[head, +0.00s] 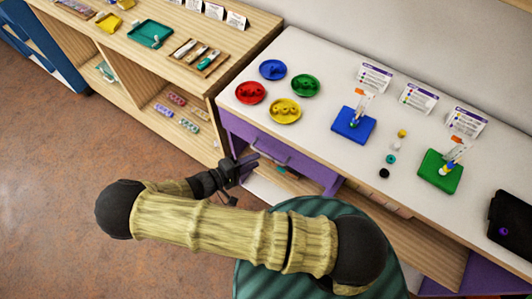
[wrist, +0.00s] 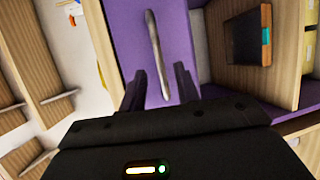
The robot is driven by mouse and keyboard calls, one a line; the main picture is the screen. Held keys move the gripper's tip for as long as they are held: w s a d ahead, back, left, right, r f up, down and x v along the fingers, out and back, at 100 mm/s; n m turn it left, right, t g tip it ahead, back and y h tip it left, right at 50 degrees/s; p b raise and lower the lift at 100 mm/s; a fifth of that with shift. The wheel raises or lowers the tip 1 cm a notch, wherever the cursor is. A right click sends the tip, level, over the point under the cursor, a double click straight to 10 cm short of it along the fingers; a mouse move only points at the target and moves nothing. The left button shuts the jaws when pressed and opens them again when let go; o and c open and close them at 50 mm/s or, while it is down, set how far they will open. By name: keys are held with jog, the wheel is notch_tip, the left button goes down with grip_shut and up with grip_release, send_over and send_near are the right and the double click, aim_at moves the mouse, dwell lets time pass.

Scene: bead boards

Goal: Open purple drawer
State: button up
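The purple drawer front (head: 270,146) sits under the white tabletop's front edge in the head view, partly hidden by my gripper. In the wrist view the purple front (wrist: 177,30) fills the upper middle, with a long pale grey bar handle (wrist: 156,55) on it. My gripper (head: 248,161) is right by the drawer front. In the wrist view my gripper (wrist: 160,85) is open, one finger on each side of the handle's lower end. I see a gap between the fingers and the handle; I cannot tell whether the fingertips reach past it. The drawer looks shut.
The white table (head: 330,85) holds red (head: 251,92), blue, green and yellow dishes, a blue bead board (head: 354,125), a green one (head: 440,172), loose beads and cards. A wooden shelf unit (head: 190,45) stands at the left. The brown floor (head: 60,190) at left is clear.

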aim_at(266, 155)
jog(key=x, duration=0.5)
jog(key=shift+w+d+p, duration=0.2)
jog(key=shift+d+p, duration=0.15)
jog(key=shift+p, duration=0.05)
grip_shut()
